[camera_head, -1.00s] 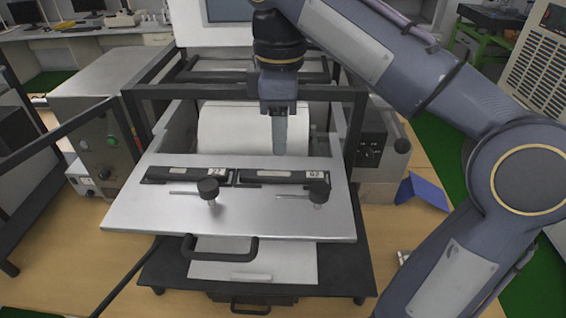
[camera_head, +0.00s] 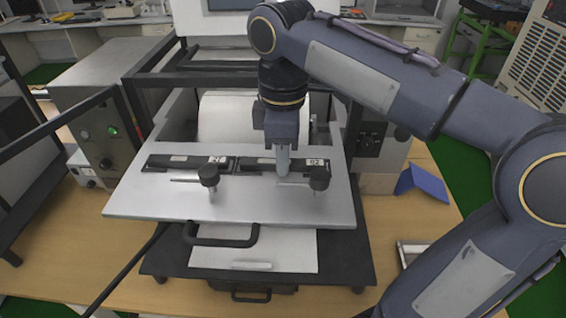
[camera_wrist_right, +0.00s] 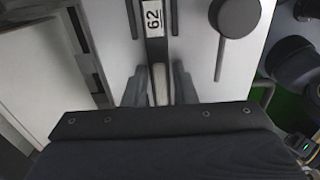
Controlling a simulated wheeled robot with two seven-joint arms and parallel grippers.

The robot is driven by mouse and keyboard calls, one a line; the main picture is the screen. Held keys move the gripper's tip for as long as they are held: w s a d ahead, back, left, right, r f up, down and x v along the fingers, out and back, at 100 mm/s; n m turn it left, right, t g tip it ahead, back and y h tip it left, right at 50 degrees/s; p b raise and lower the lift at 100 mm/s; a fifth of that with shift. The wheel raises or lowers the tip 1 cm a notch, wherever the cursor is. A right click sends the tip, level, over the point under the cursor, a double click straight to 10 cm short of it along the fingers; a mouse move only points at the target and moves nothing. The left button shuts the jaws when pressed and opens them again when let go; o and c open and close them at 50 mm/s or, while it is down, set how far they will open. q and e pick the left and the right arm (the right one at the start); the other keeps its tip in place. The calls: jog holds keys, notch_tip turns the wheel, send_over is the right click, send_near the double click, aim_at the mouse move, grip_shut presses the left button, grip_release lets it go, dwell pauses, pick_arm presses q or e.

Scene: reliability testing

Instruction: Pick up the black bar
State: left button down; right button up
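Two black bars lie in line on the silver metal plate (camera_head: 130,205): the left bar (camera_head: 165,161) and the right bar (camera_head: 256,167), each with a white number label. My right gripper (camera_head: 283,172) points down over the right bar, its fingertips hiding part of it. In the right wrist view, the labelled bar (camera_wrist_right: 156,52) runs between the two grey fingers of my right gripper (camera_wrist_right: 161,80). The fingers are apart, one on each side of the bar, with gaps visible. Whether they reach down to the plate is unclear. My left gripper is not in view.
Two black-knobbed clamps stand in front of the bars, the left knob (camera_head: 209,175) and the right knob (camera_head: 319,178), close to my fingers. A dark frame (camera_head: 350,125) and a white cylinder (camera_head: 215,120) stand behind. A black handle (camera_head: 221,236) is at the plate's front.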

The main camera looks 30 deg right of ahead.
grip_shut()
notch_tip(320, 180, up, 10)
jog(key=p, duration=0.1)
